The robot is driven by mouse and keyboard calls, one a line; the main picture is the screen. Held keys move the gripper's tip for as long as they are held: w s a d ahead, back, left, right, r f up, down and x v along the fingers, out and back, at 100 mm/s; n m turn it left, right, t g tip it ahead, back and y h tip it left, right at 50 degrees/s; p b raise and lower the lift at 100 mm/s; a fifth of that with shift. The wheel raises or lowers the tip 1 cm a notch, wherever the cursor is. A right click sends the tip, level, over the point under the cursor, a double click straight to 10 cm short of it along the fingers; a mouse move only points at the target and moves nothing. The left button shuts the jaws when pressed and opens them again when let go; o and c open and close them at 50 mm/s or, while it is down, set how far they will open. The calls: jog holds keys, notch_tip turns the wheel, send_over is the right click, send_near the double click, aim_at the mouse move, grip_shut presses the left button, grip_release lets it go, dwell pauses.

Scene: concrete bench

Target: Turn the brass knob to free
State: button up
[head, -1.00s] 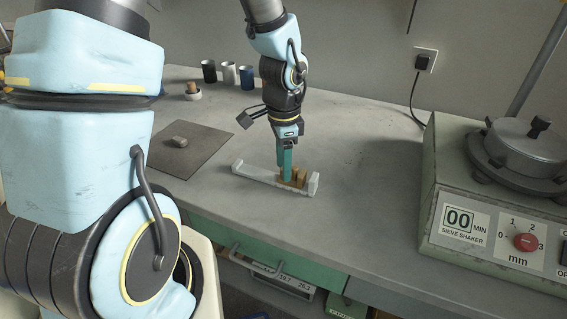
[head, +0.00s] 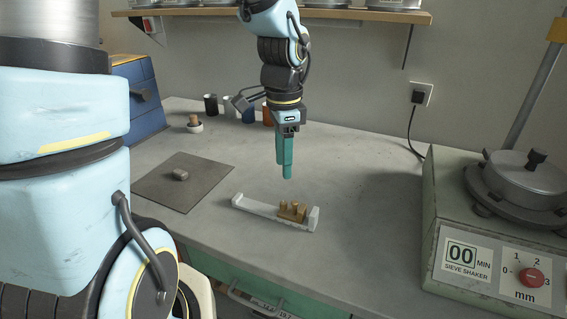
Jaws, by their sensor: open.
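A small brass-coloured piece (head: 292,211) with short upright parts sits at the right end of a white, rail-like holder (head: 257,207) on the bench. Which of its parts is the knob, and how it is turned, is too small to tell. My gripper (head: 286,174) hangs above the brass piece, its teal fingers pointing down. It is open and empty, with a clear gap between the fingertips and the brass. The fingers overlap from this side, so their spacing is hidden.
A dark mat (head: 184,190) with a small grey-brown block (head: 181,174) lies left of the holder. Several cups (head: 210,104) and a small pot (head: 194,126) stand behind. A sieve shaker (head: 497,235) with a red dial fills the right. Bench between holder and shaker is clear.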

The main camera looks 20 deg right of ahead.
aim_at(284, 202)
notch_tip(284, 202, down, 11)
jog(key=m+p, duration=0.6)
jog(key=m, duration=0.4)
jog(key=shift+r+m, duration=0.1)
jog(key=shift+m, duration=0.3)
grip_shut()
